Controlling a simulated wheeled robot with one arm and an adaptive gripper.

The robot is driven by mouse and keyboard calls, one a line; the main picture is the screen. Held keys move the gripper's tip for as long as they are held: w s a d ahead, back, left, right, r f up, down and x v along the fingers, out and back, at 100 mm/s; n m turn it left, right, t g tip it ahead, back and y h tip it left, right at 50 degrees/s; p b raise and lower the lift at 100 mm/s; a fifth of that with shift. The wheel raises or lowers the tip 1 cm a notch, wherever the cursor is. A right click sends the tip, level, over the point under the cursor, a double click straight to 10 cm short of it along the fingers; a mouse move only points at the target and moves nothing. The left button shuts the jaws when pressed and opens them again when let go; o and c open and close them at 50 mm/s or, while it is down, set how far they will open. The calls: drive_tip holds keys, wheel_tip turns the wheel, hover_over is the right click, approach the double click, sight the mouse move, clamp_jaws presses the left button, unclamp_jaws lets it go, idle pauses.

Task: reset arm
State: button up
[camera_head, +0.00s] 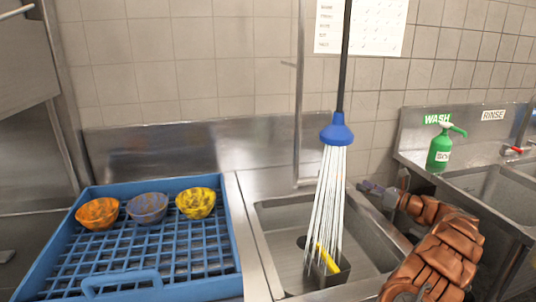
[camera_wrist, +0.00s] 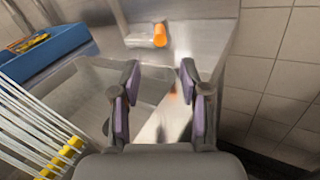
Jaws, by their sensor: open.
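My gripper (camera_head: 368,187) is over the right side of the sink, to the right of the water spray, at the end of my copper-coloured arm. In the wrist view my gripper (camera_wrist: 159,75) shows two purple-padded fingers spread apart with nothing between them. The sink basin (camera_head: 272,218) lies below and to the left of it. The gripper touches nothing that I can make out.
A blue rack (camera_head: 122,286) holds orange (camera_head: 97,213), purple (camera_head: 147,208) and yellow (camera_head: 196,203) bowls. A green soap bottle (camera_head: 438,152) stands at right.

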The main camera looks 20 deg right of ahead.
drive_tip(key=s+a+r+n+g+y, duration=0.1)
drive_tip(key=a+r+n+g+y, duration=0.2)
drive_tip(key=a, duration=0.9)
drive_tip(key=a+r+n+g+y, duration=0.1)
drive_tip(key=a+r+n+g, duration=0.3)
drive_tip(key=a, duration=0.8)
drive_tip(key=s+a+r+n+g+h, duration=0.1)
drive_tip(key=s+a+n+g, duration=0.2)
drive_tip(key=s+a+n, duration=0.5)
drive_tip(key=s+a+r+n+g, duration=0.1)
drive_tip(key=s+a+n+g, duration=0.15)
drive_tip(key=s+a, duration=0.6)
drive_tip(key=s+a+f+n+g+h, duration=0.2)
drive_tip(key=s+a+n+h, duration=0.15)
drive_tip(key=s, duration=0.45)
drive_tip(key=s+a+f+n+g+h, duration=0.2)
drive_tip(key=s+a+n, duration=0.2)
drive_tip(key=s, duration=0.5)
drive_tip(key=s+d+f+n+h, duration=0.3)
drive_tip(key=s+d+n, duration=0.15)
drive_tip(key=s, duration=0.45)
drive_tip(key=s+d+f+n+h, duration=0.35)
drive_tip(key=s+d, duration=0.25)
drive_tip(key=s, duration=0.3)
drive_tip(key=shift+m+g, duration=0.35)
drive_tip(key=shift+m, duration=0.15)
wheel_tip(320, 180, up, 5)
drive_tip(key=p, duration=0.4)
drive_tip(key=shift+a+p, duration=0.15)
drive_tip(key=shift+p, duration=0.15)
